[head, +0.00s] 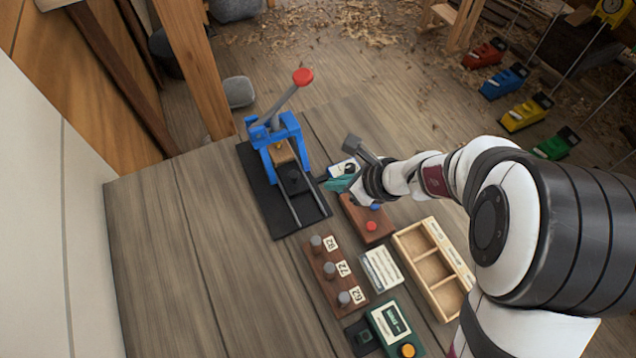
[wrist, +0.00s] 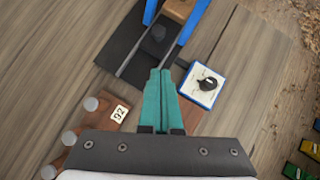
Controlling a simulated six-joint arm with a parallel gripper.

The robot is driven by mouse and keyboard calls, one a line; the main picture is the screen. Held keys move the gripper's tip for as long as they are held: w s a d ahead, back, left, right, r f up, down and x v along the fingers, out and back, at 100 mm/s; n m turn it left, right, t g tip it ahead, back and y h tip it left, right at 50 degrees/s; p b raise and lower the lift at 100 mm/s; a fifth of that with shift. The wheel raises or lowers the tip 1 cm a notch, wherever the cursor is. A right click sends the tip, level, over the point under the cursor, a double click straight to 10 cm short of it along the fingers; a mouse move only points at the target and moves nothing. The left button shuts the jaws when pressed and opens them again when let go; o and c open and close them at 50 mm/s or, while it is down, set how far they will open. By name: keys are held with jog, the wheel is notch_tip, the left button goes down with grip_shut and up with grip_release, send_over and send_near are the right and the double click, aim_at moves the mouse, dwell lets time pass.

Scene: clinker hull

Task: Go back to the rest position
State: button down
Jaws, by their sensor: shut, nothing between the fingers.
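My gripper (head: 342,184) has teal fingers and hangs over the bench to the right of the blue lever press (head: 283,140). In the wrist view the fingers (wrist: 160,74) are pressed together, with nothing between them. Their tips point toward the press's black base (wrist: 122,56). The dial box (wrist: 203,84), white with a black knob, is just right of the fingertips; in the head view the gripper partly hides it. I cannot tell the exact height of the fingers above the bench.
A red-buttoned wooden box (head: 368,222) lies under my wrist. A numbered peg block (head: 331,276), a printed card (head: 381,270), a compartment tray (head: 403,237) and a green device (head: 395,328) stand nearer. The bench's left side (head: 200,270) is clear.

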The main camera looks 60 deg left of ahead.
jog(key=w+d+r+n+t+h, duration=0.1)
jog(key=w+d+r+n, duration=0.1)
jog(key=d+r, duration=0.6)
jog(key=w+d+r+n+t, duration=0.1)
jog(key=w+d+r+n, duration=0.2)
jog(key=d, duration=0.9)
jog(key=s+d+n+h, duration=0.1)
jog(key=s+d, duration=0.3)
jog(key=d, duration=0.5)
jog(key=s+d+r+n+t+h, duration=0.1)
jog(key=s+d+h, duration=0.2)
jog(key=d, duration=0.7)
jog(key=shift+s+d, duration=0.3)
jog(key=shift+s, duration=0.05)
